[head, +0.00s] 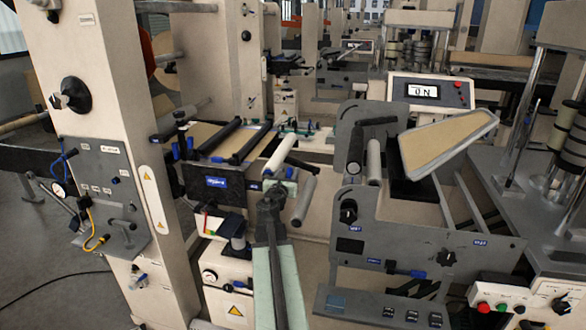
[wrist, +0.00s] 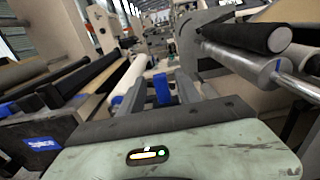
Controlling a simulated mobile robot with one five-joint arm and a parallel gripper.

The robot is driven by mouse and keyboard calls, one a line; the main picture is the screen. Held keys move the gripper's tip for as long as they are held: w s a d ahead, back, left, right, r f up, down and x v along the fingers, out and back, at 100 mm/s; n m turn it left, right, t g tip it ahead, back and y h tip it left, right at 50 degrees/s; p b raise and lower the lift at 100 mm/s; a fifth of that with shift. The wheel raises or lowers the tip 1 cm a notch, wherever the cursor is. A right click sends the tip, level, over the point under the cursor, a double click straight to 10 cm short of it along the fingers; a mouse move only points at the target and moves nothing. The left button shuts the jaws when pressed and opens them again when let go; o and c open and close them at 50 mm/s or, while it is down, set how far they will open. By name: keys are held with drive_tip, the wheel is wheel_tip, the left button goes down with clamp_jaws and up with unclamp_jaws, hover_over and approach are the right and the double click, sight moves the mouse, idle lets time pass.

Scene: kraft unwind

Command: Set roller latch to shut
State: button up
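My gripper (head: 270,192) is in the middle of the head view, by the end of a white roller (head: 280,154) on the machine. In the wrist view my gripper's two grey fingers (wrist: 160,92) stand apart. A blue upright tab (wrist: 162,89) shows between or just beyond them; I cannot tell whether they touch it. The white roller (wrist: 130,82) lies just left of the fingers. Several blue-handled parts are in view. I cannot tell for certain which one is the roller latch, or whether it is open or shut.
A dark panel with a blue label (head: 216,183) is left of my gripper. A grey side plate (head: 420,235) stands to the right, with a tilted tan panel (head: 447,143) above it. A beige column (head: 115,120) rises at the left. A dark roller (wrist: 250,36) overhangs on the right.

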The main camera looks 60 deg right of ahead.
drive_tip(key=x, duration=0.4)
drive_tip(key=shift+w+d, duration=0.15)
drive_tip(key=shift+d, duration=0.1)
drive_tip(key=shift+a, duration=0.1)
clamp_jaws()
idle(1.0)
